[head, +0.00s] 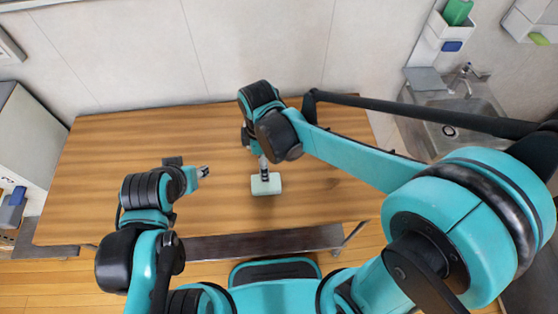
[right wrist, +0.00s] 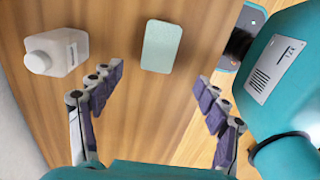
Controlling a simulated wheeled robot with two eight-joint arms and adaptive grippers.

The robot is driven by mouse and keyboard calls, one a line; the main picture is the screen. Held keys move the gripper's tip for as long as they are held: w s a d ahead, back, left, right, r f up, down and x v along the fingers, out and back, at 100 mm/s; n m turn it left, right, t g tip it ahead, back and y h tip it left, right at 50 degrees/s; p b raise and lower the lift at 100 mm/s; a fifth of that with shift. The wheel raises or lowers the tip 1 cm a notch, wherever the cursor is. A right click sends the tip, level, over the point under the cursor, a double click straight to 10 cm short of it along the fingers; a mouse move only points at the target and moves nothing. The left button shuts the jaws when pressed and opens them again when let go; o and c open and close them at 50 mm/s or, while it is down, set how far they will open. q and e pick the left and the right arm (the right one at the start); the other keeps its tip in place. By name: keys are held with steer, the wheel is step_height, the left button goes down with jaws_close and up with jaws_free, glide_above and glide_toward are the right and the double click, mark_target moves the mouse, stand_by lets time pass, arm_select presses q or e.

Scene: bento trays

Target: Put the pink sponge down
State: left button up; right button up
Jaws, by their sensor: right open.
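No pink sponge shows in either view. A pale green sponge-like block (head: 273,187) lies on the wooden table near its front edge; it also shows in the right wrist view (right wrist: 162,46). My right gripper (head: 265,172) points down over this block in the head view. In the right wrist view its fingers (right wrist: 159,80) are spread, with bare table between them and the block beyond the tips. My left gripper (head: 200,172) hangs over the table to the left of the block. Its finger opening is too small to make out.
A white bottle (right wrist: 57,52) stands or lies left of the block in the right wrist view; I cannot tell which. The wooden table (head: 110,170) is clear on the left. A sink (head: 460,118) is at the right, and a white cabinet (head: 30,130) at the left.

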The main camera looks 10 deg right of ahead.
steer(key=s+d+r+m+t, duration=0.2)
steer(key=d+r+m+t, duration=0.1)
steer(key=d+m, duration=0.6)
steer(key=s+d+r+m+t, duration=0.3)
steer(key=d+m+t, duration=0.1)
steer(key=d+m, duration=0.4)
steer(key=shift+d+r+m, duration=0.4)
steer(key=shift+m, duration=0.1)
steer(key=shift+s+f, duration=0.1)
step_height(320, 180, down, 4)
steer(key=b, duration=0.4)
